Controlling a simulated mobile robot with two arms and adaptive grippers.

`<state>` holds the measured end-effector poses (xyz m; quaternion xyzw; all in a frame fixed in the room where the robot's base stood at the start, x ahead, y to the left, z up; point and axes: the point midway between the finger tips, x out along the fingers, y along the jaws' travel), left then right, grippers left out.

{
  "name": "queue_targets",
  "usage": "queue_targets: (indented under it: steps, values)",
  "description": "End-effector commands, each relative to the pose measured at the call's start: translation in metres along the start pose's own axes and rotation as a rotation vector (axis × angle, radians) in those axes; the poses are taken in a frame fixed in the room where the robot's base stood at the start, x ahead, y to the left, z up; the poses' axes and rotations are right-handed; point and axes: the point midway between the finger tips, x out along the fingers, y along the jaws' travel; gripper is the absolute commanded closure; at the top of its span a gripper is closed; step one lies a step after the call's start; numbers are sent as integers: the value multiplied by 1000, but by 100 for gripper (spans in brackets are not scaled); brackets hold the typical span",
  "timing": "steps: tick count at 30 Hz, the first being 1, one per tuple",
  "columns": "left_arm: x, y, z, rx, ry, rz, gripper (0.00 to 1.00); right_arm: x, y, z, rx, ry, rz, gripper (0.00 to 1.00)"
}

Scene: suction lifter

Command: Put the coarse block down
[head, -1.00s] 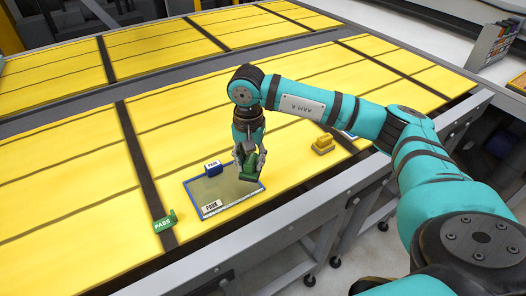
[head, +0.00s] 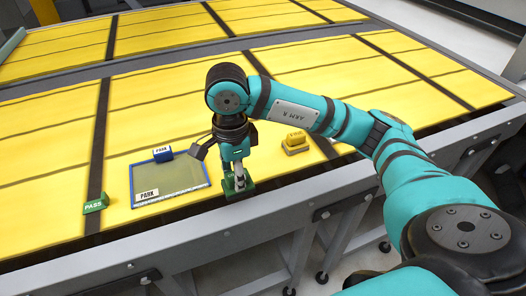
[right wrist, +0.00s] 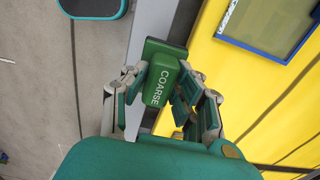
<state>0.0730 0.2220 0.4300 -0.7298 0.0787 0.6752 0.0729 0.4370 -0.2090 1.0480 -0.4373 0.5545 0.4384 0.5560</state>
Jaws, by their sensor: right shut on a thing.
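The coarse block (right wrist: 165,82) is green, with COARSE in white letters. It sits between the fingers of my right gripper (right wrist: 165,98) in the right wrist view. In the head view my right gripper (head: 238,178) is shut on the green block (head: 237,190), close to the table's front edge and right of the PARK tray (head: 196,186). In the wrist view the block overlaps the grey edge rail and the yellow surface. I cannot tell whether it touches the surface. My left gripper is not in view.
A green PASS marker (head: 95,203) stands at left. A grey rail (head: 240,232) runs along the front edge.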

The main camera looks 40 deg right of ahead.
Motion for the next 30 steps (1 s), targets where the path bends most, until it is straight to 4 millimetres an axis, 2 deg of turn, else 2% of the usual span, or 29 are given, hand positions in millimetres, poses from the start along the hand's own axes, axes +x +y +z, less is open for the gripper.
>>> queue_targets:
  steps: [3, 7, 11, 15, 21, 30]
  values:
    - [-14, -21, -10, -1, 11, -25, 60, -3, -24, -20, 12, 3, 2, 100]
    - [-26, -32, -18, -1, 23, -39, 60, 0, -52, -42, 10, 2, 2, 100]
    - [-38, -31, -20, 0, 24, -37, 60, 4, -78, -63, 9, 3, 2, 100]
    - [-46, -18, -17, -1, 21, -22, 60, 8, -102, -80, 5, 1, 1, 100]
    - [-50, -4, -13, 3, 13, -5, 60, 13, -115, -90, 1, 1, 0, 100]
    - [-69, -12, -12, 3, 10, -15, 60, 44, -114, -91, 1, 1, 2, 100]
